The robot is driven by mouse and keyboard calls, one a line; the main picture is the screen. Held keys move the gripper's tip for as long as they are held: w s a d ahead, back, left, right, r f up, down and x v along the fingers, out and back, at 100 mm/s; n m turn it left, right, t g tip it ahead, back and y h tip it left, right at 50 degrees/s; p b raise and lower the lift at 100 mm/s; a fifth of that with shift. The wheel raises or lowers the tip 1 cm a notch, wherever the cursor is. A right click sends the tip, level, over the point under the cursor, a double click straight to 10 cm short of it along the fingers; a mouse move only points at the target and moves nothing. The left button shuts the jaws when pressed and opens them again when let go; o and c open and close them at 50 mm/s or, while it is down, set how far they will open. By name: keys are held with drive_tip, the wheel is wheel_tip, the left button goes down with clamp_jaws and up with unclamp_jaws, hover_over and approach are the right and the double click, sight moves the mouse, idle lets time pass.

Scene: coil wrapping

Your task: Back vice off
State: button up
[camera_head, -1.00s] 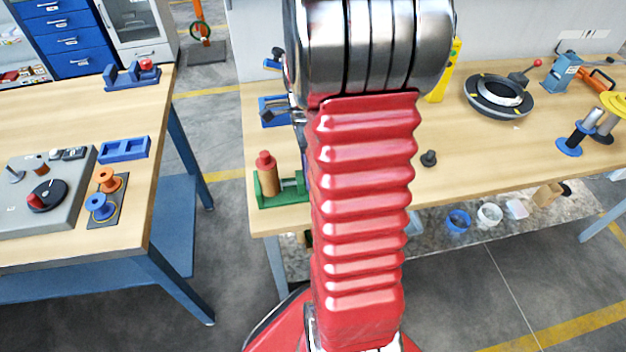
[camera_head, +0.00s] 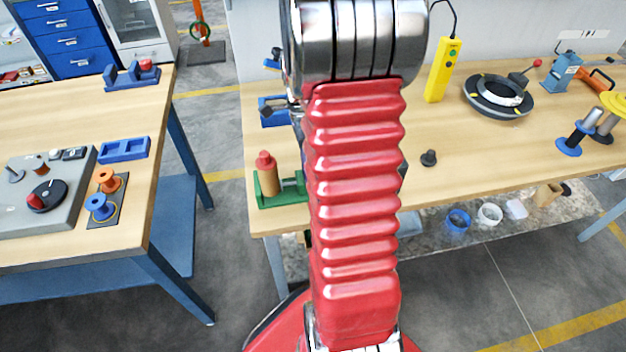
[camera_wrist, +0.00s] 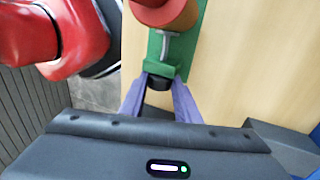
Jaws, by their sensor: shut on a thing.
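The green vice (camera_head: 284,196) stands at the left front edge of the right workbench. A copper-coloured coil with a red top (camera_head: 267,172) stands upright in it. In the wrist view the coil (camera_wrist: 166,12) shows at the top, with the green vice body (camera_wrist: 160,68) below and its grey screw (camera_wrist: 166,45) between. My gripper (camera_wrist: 160,80) has its two purple fingers either side of the dark knob (camera_wrist: 158,83) at the vice's end, shut on it. In the head view my red arm hides the gripper and the vice's right end.
Blue blocks (camera_head: 272,112) lie behind the vice. The left bench (camera_head: 60,115) stands across a floor gap.

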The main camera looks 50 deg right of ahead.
drive_tip(key=shift+s+a+r+t+h, duration=0.1)
drive_tip(key=shift+t+h, duration=0.4)
drive_tip(key=shift+t, duration=0.3)
drive_tip(key=shift+s+a+r+t+h, duration=0.1)
drive_tip(key=shift+t+h, duration=0.4)
drive_tip(key=shift+t, duration=0.3)
drive_tip(key=shift+s+a+t+h, duration=0.1)
drive_tip(key=shift+s+t+h, duration=0.05)
drive_tip(key=shift+t+h, duration=0.5)
drive_tip(key=shift+s+a+t+h, duration=0.15)
drive_tip(key=shift+t+h, duration=0.3)
drive_tip(key=shift+t, duration=0.4)
drive_tip(key=shift+d, duration=0.1)
drive_tip(key=o, duration=0.6)
drive_tip(key=shift+f, duration=0.1)
